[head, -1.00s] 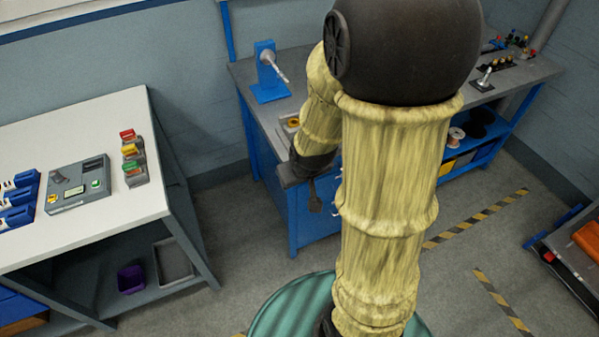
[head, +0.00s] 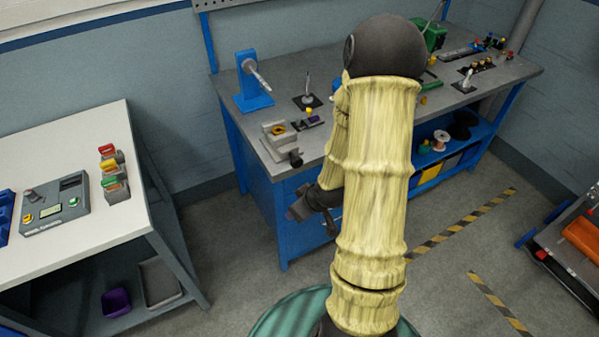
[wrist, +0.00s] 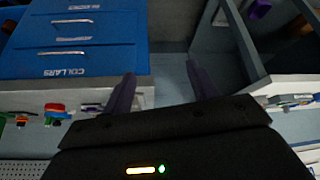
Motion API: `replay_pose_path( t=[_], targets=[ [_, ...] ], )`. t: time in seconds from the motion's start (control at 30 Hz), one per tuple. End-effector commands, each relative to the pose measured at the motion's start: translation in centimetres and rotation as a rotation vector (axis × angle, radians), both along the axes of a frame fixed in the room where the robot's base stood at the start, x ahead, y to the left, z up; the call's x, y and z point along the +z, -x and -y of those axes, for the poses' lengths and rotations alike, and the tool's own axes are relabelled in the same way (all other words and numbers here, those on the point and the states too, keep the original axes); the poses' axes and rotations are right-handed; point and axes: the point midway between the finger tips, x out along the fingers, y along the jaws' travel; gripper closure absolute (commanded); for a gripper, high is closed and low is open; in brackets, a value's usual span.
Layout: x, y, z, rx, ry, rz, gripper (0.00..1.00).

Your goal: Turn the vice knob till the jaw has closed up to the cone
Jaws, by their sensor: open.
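The vice (head: 270,143) is a small pale grey block at the front left corner of the blue workbench in the head view. A yellow-orange piece, seemingly the cone (head: 279,129), sits in it. The dark knob (head: 296,160) sticks out from the vice toward the bench's front edge. My gripper (head: 312,215) is below and in front of the knob, apart from it, partly hidden by my arm. In the wrist view my gripper (wrist: 158,88) has two dark fingers spread apart with nothing between them. I cannot make out the vice in that view.
A blue stand (head: 252,85) with a metal spindle and a small lever (head: 307,95) are behind the vice. A white table (head: 70,150) stands at left. Blue drawers (wrist: 75,45) marked COLLARS show in the wrist view. Floor between the table and workbench is clear.

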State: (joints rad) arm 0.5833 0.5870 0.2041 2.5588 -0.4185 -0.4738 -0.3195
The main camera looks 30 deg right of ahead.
Motion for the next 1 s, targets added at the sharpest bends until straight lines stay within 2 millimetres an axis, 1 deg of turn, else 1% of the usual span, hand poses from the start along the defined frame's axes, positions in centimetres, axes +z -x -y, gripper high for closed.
replay_pose_path(
  t=[0.03,0.1,0.23,0.3,0.4,0.57,0.7,0.8,0.9,1.0],
  targets=[
    [-2.0,0.2,0.3,0.009,-0.029,0.018,0.41],
    [-3.7,0.2,0.5,0.031,-0.063,0.065,0.41],
    [-6.2,0.0,0.7,0.049,-0.133,0.178,0.41],
    [-7.1,-0.1,0.8,0.046,-0.169,0.253,0.41],
    [-7.9,-0.3,1.1,0.025,-0.217,0.372,0.41],
    [-8.0,-0.7,2.5,-0.057,-0.269,0.598,0.41],
    [-7.1,-0.7,4.7,-0.169,-0.284,0.813,0.41],
    [-6.1,-0.3,6.4,-0.247,-0.275,0.938,0.41],
    [-5.4,0.0,7.5,-0.295,-0.262,1.009,0.41],
    [-5.1,0.1,7.8,-0.305,-0.256,1.028,0.41]
  ],
)
